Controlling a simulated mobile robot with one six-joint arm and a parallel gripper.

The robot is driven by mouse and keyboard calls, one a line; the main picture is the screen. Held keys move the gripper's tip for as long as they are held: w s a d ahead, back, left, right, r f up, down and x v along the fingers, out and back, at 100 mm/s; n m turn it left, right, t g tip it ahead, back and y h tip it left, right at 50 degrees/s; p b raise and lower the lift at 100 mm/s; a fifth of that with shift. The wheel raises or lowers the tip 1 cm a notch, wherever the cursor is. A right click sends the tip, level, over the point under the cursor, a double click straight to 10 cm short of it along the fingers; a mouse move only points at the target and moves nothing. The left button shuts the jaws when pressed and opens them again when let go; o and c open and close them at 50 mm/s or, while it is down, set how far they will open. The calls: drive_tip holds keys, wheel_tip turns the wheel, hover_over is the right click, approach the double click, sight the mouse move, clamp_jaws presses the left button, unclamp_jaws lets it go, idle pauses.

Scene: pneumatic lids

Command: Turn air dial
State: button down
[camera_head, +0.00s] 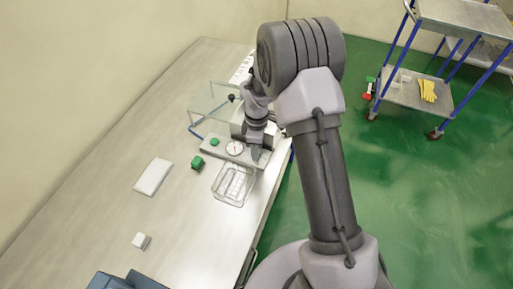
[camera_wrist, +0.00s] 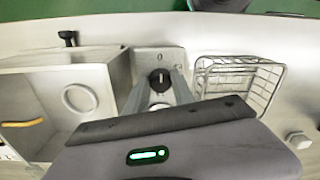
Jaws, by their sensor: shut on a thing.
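The air dial (camera_wrist: 159,76) is a small black knob with a light mark, on a grey panel with printed marks, in the upper middle of the wrist view. My gripper (camera_wrist: 158,86) is shut on it, with one finger on each side. In the head view my gripper (camera_head: 256,152) reaches down to the right end of the grey base plate (camera_head: 212,150) and hides the dial. A round white gauge (camera_head: 235,148) and a green button (camera_head: 214,142) are on the plate, left of my gripper.
A clear box (camera_head: 210,98) stands behind the plate. A wire-like clear basket (camera_head: 233,184) is close in front; it also shows right of the dial in the wrist view (camera_wrist: 240,80).

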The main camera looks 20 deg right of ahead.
idle(0.3)
drive_tip(key=c, duration=1.1)
unclamp_jaws()
drive_tip(key=r+p, duration=0.1)
drive_tip(key=r, duration=0.4)
drive_tip(key=r+p, duration=0.1)
drive_tip(key=r, duration=0.5)
drive_tip(key=r+p, duration=0.1)
drive_tip(key=r, duration=0.5)
drive_tip(key=shift+w+d+r+p, duration=0.2)
drive_tip(key=shift+w+p, duration=0.1)
drive_tip(key=shift+p, duration=0.1)
